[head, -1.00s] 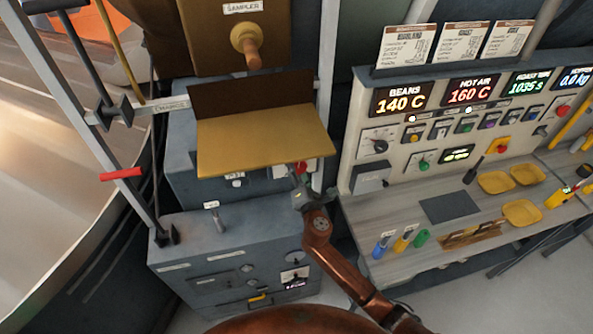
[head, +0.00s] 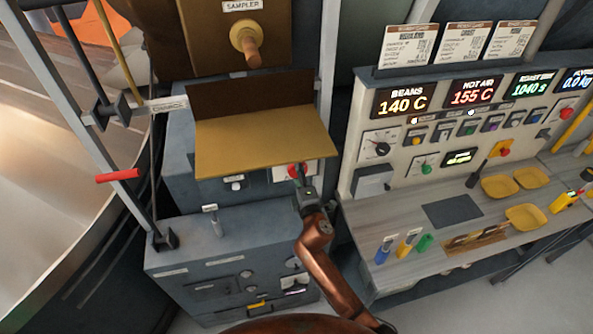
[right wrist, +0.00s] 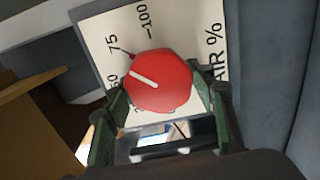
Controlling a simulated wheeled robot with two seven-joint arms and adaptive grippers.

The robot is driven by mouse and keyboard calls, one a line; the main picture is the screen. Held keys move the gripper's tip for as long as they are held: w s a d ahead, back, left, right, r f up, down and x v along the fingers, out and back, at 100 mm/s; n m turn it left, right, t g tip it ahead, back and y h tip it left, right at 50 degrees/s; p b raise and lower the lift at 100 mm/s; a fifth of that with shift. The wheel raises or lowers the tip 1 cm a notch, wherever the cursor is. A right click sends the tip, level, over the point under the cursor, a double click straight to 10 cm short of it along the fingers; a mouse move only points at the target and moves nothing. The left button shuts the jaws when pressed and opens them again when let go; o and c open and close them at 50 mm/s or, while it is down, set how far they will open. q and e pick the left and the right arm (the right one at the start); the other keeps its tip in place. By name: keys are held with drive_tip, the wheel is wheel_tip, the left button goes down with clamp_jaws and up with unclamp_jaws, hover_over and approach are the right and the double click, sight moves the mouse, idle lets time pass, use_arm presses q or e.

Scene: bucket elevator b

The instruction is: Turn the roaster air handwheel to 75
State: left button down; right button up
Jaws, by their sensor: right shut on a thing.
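The red roaster air handwheel (right wrist: 160,82) fills the middle of the right wrist view, in front of a white dial plate (right wrist: 98,25) marked 75, 100 and "AIR %". A lower number is partly hidden by a finger. The white line on the wheel points up-left, just below or near the 75 mark; the exact reading is unclear. My right gripper (right wrist: 164,97) has its green fingers on both sides of the wheel, shut on it. In the head view the handwheel (head: 297,170) shows red below the tan tray, with my right gripper (head: 305,189) at it. My left gripper is out of view.
The tan tray (head: 262,140) overhangs just above the handwheel. A grey cabinet (head: 225,245) stands below. The control panel (head: 440,130) at right reads BEANS 140 C and HOT AIR 155 C. A bench with yellow trays (head: 500,187) lies right of my arm.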

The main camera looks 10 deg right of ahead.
idle(0.4)
drive_tip(key=o, duration=1.2)
drive_tip(key=s, duration=0.8)
drive_tip(key=s+d, duration=0.1)
drive_tip(key=s, duration=0.3)
